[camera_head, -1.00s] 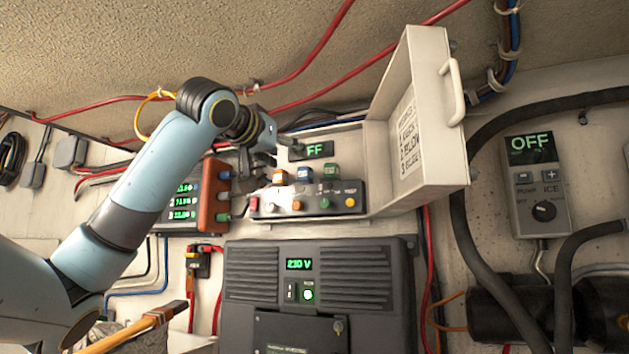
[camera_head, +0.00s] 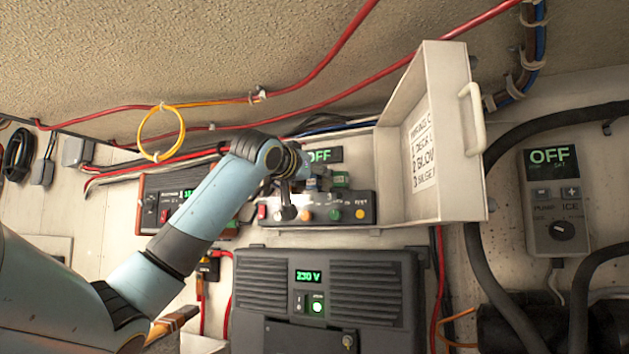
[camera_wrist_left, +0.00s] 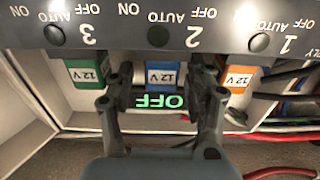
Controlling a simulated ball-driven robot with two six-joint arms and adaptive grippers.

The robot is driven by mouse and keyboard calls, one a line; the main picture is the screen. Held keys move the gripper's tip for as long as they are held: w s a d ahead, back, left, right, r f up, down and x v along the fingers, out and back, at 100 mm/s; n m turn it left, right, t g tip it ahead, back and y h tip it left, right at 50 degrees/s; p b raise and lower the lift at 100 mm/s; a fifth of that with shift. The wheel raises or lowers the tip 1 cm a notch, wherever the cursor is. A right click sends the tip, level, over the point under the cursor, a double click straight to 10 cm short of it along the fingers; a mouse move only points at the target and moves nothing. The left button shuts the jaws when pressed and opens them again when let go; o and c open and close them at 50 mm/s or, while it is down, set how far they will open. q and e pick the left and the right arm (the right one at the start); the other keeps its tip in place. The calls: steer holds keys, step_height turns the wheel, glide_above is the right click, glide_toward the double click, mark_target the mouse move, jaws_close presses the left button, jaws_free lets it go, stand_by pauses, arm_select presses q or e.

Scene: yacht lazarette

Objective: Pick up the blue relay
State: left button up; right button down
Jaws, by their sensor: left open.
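The blue relay (camera_wrist_left: 162,76), a small block marked 12 V, sits in the middle of a row under the switch panel in the left wrist view. My left gripper (camera_wrist_left: 163,84) is open, with one finger on each side of the blue relay. I cannot tell whether the fingers touch it. In the head view the gripper (camera_head: 288,200) is in front of the relay row, partly hidden by my own wrist.
A green relay (camera_wrist_left: 86,72) and an orange relay (camera_wrist_left: 238,78) flank the blue one closely. The switch panel (camera_head: 345,209) lies just below the row. The box's open white lid (camera_head: 455,150) stands to the right. Cables run above, and the 230 V unit (camera_head: 330,285) is below.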

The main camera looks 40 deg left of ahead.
mark_target(318, 163)
arm_select(q)
steer(key=shift+s, duration=0.15)
steer(key=c, duration=0.5)
jaws_close()
steer(key=shift+r, duration=0.55)
steer(key=shift+s+d+r+b, duration=0.1)
steer(key=shift+s+r+b, duration=0.05)
steer(key=shift+r+b, duration=0.4)
steer(key=shift+s+r+b, duration=0.15)
steer(key=shift+r+b, duration=0.25)
steer(key=shift+r, duration=0.15)
steer(key=b+v, duration=0.7)
steer(key=v, duration=1)
steer(key=shift+s, duration=0.15)
steer(key=shift+r, duration=0.15)
